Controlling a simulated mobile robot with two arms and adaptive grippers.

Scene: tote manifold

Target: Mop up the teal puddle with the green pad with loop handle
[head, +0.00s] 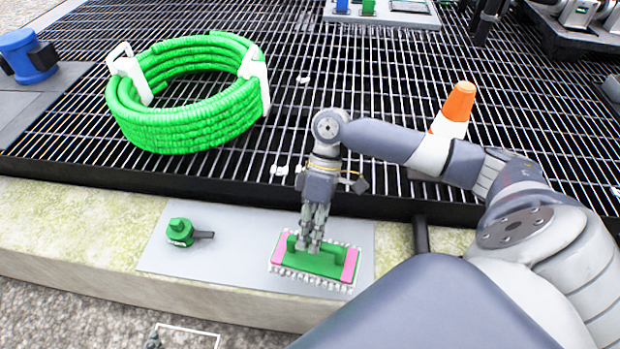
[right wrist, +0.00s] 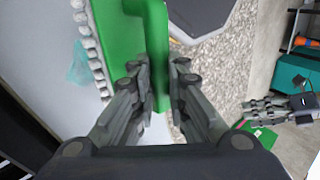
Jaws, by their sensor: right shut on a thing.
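The green pad with loop handle (head: 327,263) has pink ends and a white fringe. It is at the front right of a grey plate; I cannot tell whether it touches the plate. My right gripper (head: 312,243) is shut on its handle from above. In the right wrist view the green handle (right wrist: 158,45) stands between the closed fingers (right wrist: 160,85). The teal puddle (right wrist: 78,66) shows there as a faint patch on the plate beside the pad's fringe; I cannot make it out in the head view. My left gripper (right wrist: 268,110) seems to show at the right of the wrist view, its jaws unclear.
A green fitting (head: 180,232) stands on the left of the grey plate (head: 225,255). Behind the ledge is a dark grating with a coiled green hose (head: 185,125) and an orange and white cone (head: 455,105). A blue motor-like part (head: 27,55) is at the far left.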

